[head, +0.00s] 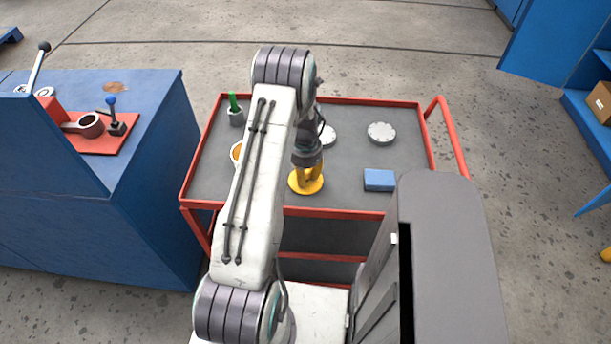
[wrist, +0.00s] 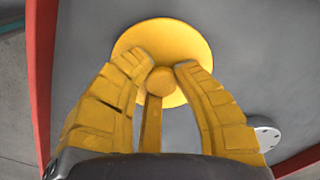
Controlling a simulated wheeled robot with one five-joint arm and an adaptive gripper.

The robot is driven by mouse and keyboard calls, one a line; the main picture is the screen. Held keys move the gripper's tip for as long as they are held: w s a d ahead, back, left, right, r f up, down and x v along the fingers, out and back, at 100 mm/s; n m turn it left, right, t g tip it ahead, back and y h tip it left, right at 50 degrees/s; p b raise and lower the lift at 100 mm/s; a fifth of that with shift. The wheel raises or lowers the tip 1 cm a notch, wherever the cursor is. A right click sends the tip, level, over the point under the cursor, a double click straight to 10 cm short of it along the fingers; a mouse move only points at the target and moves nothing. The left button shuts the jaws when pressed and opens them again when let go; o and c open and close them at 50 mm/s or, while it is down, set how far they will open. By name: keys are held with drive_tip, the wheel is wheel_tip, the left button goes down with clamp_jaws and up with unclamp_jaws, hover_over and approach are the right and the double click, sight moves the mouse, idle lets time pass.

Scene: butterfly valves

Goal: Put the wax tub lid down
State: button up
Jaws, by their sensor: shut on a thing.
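The wax tub lid (head: 306,185) is a round yellow disc with a knob, over the front middle of the cart's grey top. My gripper (head: 308,171) has yellow fingers and is shut on the lid's knob. In the wrist view the lid (wrist: 190,42) lies flat under my gripper (wrist: 162,68), with the knob between the fingertips. I cannot tell whether the lid touches the cart top or hangs just above it. An orange-filled round tub (head: 236,153) at the left is partly hidden by my arm.
The red-rimmed cart (head: 350,211) also holds a green-handled thing in a grey cup (head: 236,116), a blue block (head: 379,180), a pale flange disc (head: 381,133) and another disc (head: 329,135) partly behind my wrist. A blue bench (head: 150,90) stands left.

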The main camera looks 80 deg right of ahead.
drive_tip(key=shift+f, duration=0.2)
drive_tip(key=o, duration=0.8)
drive_tip(key=shift+r, duration=0.1)
drive_tip(key=shift+r, duration=0.1)
wheel_tip(320, 180, up, 12)
drive_tip(key=shift+r+b, duration=0.1)
drive_tip(key=shift+b, duration=0.8)
drive_tip(key=shift+w, duration=0.1)
